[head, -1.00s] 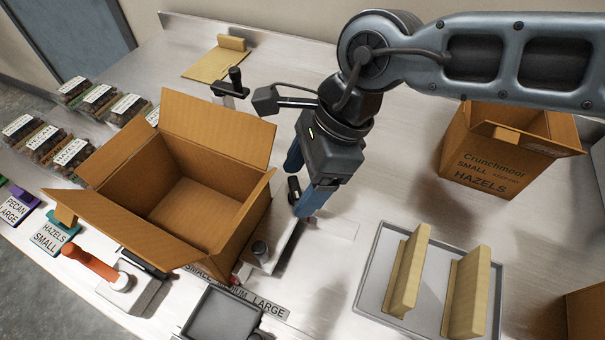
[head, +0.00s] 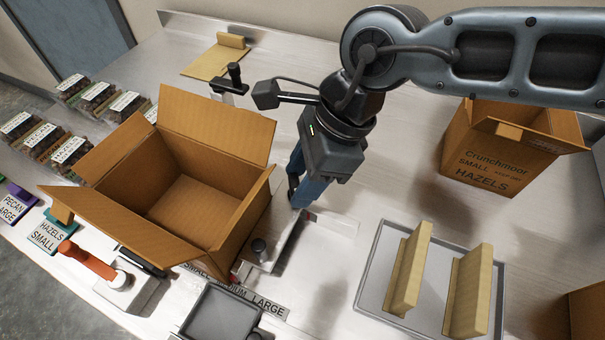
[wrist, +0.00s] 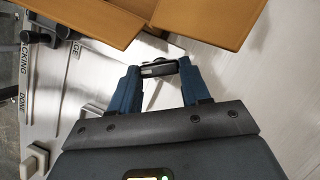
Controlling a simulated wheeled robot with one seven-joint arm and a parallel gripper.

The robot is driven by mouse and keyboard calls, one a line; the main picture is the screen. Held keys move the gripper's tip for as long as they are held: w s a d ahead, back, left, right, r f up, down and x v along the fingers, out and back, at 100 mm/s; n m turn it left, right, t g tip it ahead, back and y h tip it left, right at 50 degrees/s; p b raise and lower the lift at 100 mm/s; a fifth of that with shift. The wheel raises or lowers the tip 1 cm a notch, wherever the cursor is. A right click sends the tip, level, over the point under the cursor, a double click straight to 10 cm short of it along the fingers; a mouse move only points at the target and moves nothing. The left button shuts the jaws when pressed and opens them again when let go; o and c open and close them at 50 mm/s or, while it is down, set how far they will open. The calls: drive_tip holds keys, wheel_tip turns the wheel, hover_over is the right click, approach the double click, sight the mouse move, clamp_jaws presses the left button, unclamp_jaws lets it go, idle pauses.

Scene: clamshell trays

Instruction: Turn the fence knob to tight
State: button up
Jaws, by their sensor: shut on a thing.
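The fence knob, a small black bar-shaped handle (head: 293,185), shows at my gripper's blue fingertips in the head view, beside the open carton. In the wrist view the black bar (wrist: 158,69) lies crosswise between the two fingertips. My gripper (head: 299,197) points down and is shut on this knob; it also shows in the wrist view (wrist: 157,72). The metal fence (head: 288,241) runs from below the fingers toward the strip marked small, medium, large (head: 264,304). The fingers partly hide the knob, and I cannot read a tight mark.
An open carton (head: 223,226) stands close left of my gripper. A tray (head: 366,294) with two upright tan boards lies at right. An orange-handled device (head: 88,260) is at front left. Bare table lies between gripper and tray.

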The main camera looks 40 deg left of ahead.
drive_tip(key=m+b, duration=0.1)
drive_tip(key=b, duration=0.1)
drive_tip(key=m+t+b, duration=0.1)
drive_tip(key=m+b, duration=0.1)
drive_tip(key=m+y+b, duration=0.1)
drive_tip(key=b, duration=0.1)
drive_tip(key=shift+s+d+f+m+t, duration=0.2)
drive_tip(key=shift+f+m+t, duration=0.1)
drive_tip(key=shift+m, duration=0.1)
drive_tip(key=shift+r+m+t+b, duration=0.15)
drive_tip(key=shift+m+t+b, duration=0.15)
drive_tip(key=shift+m+b, duration=0.75)
drive_tip(key=shift+s+r, duration=0.1)
drive_tip(key=shift+r, duration=0.05)
drive_tip(key=o, duration=1.1)
drive_tip(key=shift+c, duration=0.2)
drive_tip(key=shift+r, duration=0.1)
drive_tip(key=v, duration=0.7)
drive_tip(key=shift+d+r, duration=0.2)
drive_tip(key=shift+r, duration=0.05)
